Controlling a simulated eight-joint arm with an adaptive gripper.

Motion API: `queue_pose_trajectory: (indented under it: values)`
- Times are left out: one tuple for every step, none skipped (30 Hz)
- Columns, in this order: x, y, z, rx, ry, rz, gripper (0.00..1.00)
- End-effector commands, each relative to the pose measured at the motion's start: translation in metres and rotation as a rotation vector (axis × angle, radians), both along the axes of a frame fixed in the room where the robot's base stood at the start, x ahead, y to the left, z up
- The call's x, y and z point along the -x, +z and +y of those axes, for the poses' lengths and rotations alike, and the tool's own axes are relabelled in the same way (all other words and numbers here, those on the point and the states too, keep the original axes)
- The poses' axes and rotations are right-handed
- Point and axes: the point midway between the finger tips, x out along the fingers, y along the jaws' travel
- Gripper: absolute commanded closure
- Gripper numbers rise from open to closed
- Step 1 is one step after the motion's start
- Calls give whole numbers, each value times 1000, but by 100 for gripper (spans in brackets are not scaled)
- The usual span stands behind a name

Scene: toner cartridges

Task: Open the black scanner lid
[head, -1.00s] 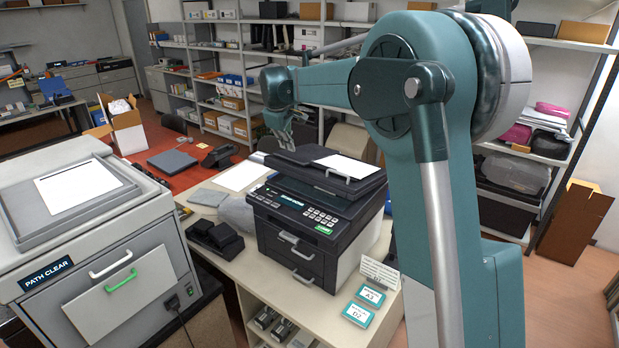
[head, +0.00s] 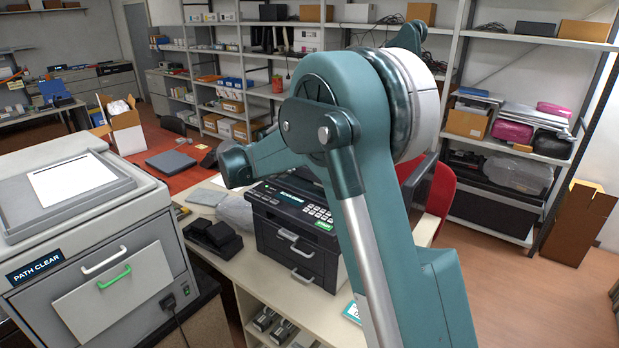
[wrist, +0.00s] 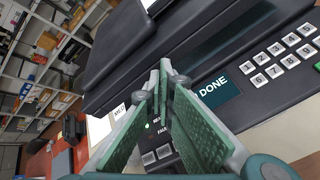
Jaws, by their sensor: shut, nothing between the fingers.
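A bit of white paper lies on the lid at the top of the wrist view. My gripper (wrist: 163,76) is shut and empty, its fingertips in front of the lid's front edge, beside the screen (wrist: 219,91) reading "DONE". I cannot tell whether they touch it. The head view hides the fingers.
A keypad (wrist: 285,52) lies right of the screen. In the head view, a grey machine (head: 90,215) marked "PATH CLEAR" stands at left, with a dark device (head: 213,236) between it and the printer. Shelves (head: 480,70) line the back; a red chair (head: 440,190) stands behind my arm.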

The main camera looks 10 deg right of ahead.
Motion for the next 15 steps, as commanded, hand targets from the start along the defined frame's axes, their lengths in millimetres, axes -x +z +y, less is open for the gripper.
queue_pose_trajectory:
  values:
    - [3,-11,2,58,21,4,100]
    - [5,-14,3,95,34,7,100]
    - [7,-19,4,147,52,11,100]
    - [10,-23,5,187,65,15,100]
    - [12,-26,6,229,78,18,100]
    - [16,-31,7,289,94,23,100]
    - [20,-34,9,336,107,27,100]
    - [23,-37,11,385,120,32,100]
    - [28,-42,14,451,135,38,100]
    - [32,-44,15,501,145,42,100]
    - [37,-46,18,549,155,46,100]
    - [43,-48,21,609,166,52,100]
    - [47,-49,23,651,171,56,100]
    - [51,-50,25,691,175,61,100]
    - [55,-51,28,738,181,65,100]
